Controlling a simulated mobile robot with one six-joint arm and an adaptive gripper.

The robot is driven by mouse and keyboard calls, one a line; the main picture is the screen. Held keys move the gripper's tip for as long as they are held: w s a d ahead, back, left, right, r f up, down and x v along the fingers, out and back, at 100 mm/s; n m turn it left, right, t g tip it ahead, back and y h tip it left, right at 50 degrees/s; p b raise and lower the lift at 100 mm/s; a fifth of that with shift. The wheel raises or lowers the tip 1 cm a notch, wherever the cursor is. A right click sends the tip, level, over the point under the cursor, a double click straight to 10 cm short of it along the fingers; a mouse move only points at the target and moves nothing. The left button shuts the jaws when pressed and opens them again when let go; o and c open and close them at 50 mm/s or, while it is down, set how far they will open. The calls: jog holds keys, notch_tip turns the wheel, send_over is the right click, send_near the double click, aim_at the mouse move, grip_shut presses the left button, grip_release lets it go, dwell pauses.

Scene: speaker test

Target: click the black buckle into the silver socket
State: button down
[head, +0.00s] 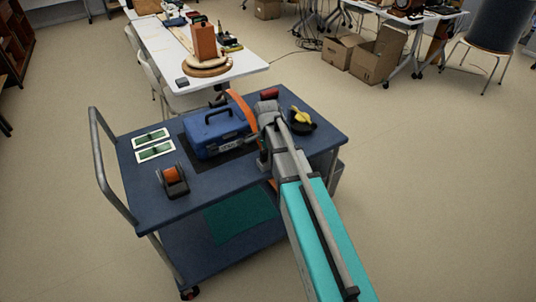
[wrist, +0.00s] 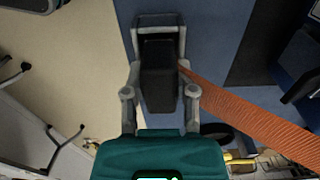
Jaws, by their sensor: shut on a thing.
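In the wrist view my gripper (wrist: 160,78) is shut on the black buckle (wrist: 161,88), one finger on each side. The orange strap (wrist: 245,112) runs from the buckle to the lower right. The silver socket (wrist: 160,20) is a grey frame with a dark opening just beyond the buckle. The buckle's far end overlaps that opening; I cannot tell how deep it sits. The arm hides the buckle and socket there.
The blue cart (head: 225,178) carries two green-and-white cards (head: 152,143), an orange-and-black tape dispenser (head: 173,180), a yellow item in a black dish (head: 301,119) and a red item (head: 297,94). A white table (head: 160,45) stands behind. Open floor lies right of the cart.

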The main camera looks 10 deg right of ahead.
jog(key=shift+c, duration=1.7)
grip_release()
jog(key=shift+r, duration=0.1)
jog(key=shift+r+p, duration=3.95)
jog(key=shift+p, duration=0.1)
jog(key=s+r+n+p, duration=0.3)
jog(key=s+n, duration=1.1)
jog(key=s, duration=0.2)
jog(key=shift+d+r, duration=0.15)
jog(key=shift+r, duration=0.05)
